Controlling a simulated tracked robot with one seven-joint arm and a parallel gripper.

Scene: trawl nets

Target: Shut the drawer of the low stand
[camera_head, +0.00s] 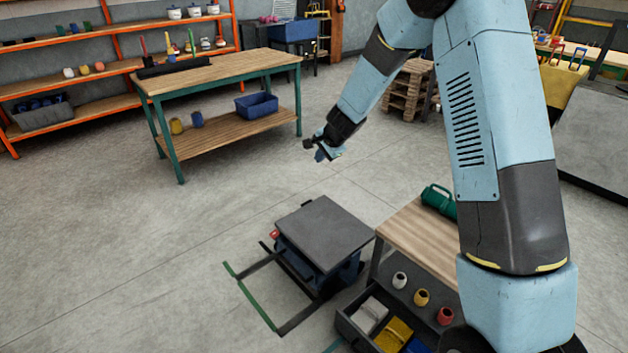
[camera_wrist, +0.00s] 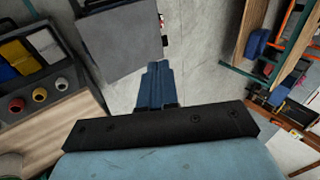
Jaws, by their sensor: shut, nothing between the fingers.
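The low stand (camera_head: 410,232) has a wooden top and stands at the lower right in the head view, partly hidden by my arm. Its dark drawer (camera_head: 350,325) is pulled out, with grey, yellow and blue things showing inside. In the wrist view the stand (camera_wrist: 62,143) is at the left, with the open drawer (camera_wrist: 64,62) beyond it. My gripper (camera_head: 322,156) is shut and empty, held in the air well above and beyond the stand, apart from the drawer. Its fingers are together in the wrist view (camera_wrist: 157,66).
Several cups, one white (camera_head: 399,280), sit beside the drawer. A workbench (camera_head: 215,75) is farther back. The floor at left is clear.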

